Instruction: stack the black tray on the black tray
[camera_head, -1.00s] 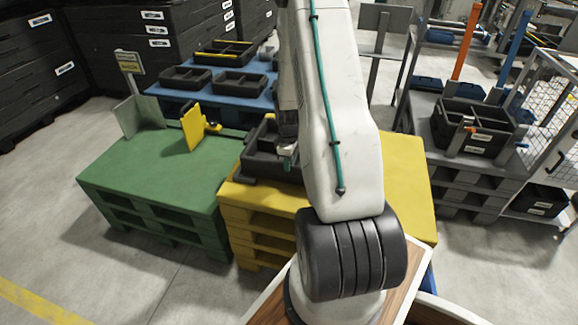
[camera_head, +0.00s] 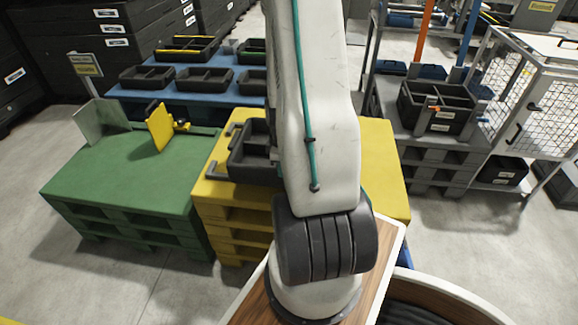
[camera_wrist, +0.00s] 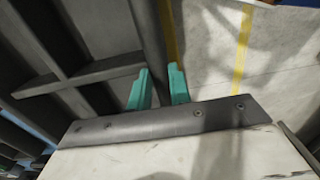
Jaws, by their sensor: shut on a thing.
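A black tray (camera_head: 250,160) with compartments is at the yellow pallet (camera_head: 380,150), its right part hidden behind my arm. Dark corner brackets stand beside it. I cannot tell whether it rests on the pallet or on another tray. In the wrist view, my gripper (camera_wrist: 160,88) has its two teal fingers closed on the wall of a black tray (camera_wrist: 95,77), whose dividers spread to the left. In the head view my gripper is hidden behind my arm.
Several black trays (camera_head: 204,80) sit on a blue pallet (camera_head: 150,105) at the back. A green pallet (camera_head: 120,180) with a yellow upright plate (camera_head: 159,127) is at the left. A black divided crate (camera_head: 437,105) and a mesh cage (camera_head: 515,85) stand at the right.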

